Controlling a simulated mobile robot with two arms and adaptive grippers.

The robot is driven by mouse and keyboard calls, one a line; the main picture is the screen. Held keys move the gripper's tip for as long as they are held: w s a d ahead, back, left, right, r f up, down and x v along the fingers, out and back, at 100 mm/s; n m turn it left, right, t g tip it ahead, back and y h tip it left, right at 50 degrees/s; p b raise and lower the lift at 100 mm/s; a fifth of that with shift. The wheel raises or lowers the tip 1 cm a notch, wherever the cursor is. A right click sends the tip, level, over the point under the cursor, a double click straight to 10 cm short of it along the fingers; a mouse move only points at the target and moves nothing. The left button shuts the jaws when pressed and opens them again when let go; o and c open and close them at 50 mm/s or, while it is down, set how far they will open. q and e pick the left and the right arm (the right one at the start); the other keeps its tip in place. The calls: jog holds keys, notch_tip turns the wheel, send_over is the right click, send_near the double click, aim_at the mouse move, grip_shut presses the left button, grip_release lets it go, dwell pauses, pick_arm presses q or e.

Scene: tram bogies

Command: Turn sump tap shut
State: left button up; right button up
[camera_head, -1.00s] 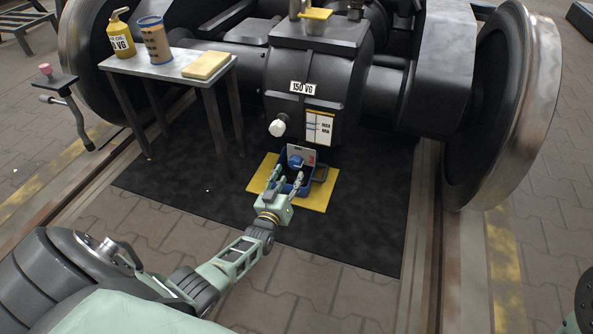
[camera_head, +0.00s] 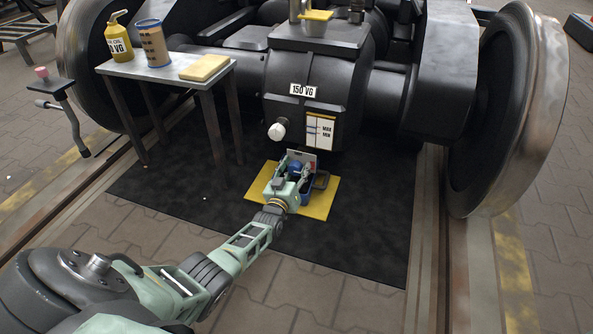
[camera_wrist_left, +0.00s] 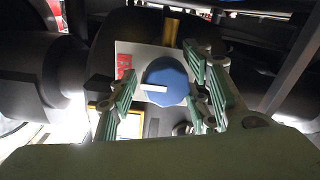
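The sump tap (camera_wrist_left: 165,83) is a round blue knob with a white pointer bar, in front of a pale plate (camera_wrist_left: 137,55) with a red marking. In the left wrist view the pointer lies nearly level, toward the left. In the head view the tap (camera_head: 295,166) is low under the gearbox, partly covered by my left gripper (camera_head: 293,170). In the left wrist view my left gripper (camera_wrist_left: 163,95) is open, its green fingers on either side of the knob. The right fingers are close to the knob's edge; contact cannot be told. My right gripper is not in view.
A blue tub (camera_head: 309,189) stands on a yellow mat (camera_head: 258,188) below the tap. The gearbox (camera_head: 345,75) overhangs it, with a white knob (camera_head: 277,131) on its front. A table (camera_head: 165,68) stands left, a wheel (camera_head: 510,110) right. The black floor mat (camera_head: 350,245) is clear in front.

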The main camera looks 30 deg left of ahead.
pick_arm(q)
jog(key=c, duration=1)
jog(key=shift+o, duration=0.2)
jog(key=shift+d, duration=0.1)
jog(key=n+b, duration=0.1)
jog(key=n, duration=0.3)
jog(key=shift+n, duration=0.3)
jog(key=n+b, duration=0.1)
jog(key=n, duration=0.3)
jog(key=shift+r+n+b, duration=0.1)
jog(key=shift+n+b, duration=0.2)
jog(key=shift+b, duration=0.05)
jog(key=n+b, duration=0.2)
jog(key=n, duration=0.3)
jog(key=shift+a+r+n+b, duration=0.1)
jog(key=shift+n+b, duration=0.25)
jog(key=shift+n, duration=0.5)
jog(key=shift+a+r+n+b, duration=0.1)
jog(key=shift+n+b, duration=0.2)
jog(key=shift+n, duration=0.55)
jog(key=shift+a, duration=0.1)
jog(key=o, duration=1)
jog(key=shift+r, duration=0.1)
jog(key=shift+o, duration=0.2)
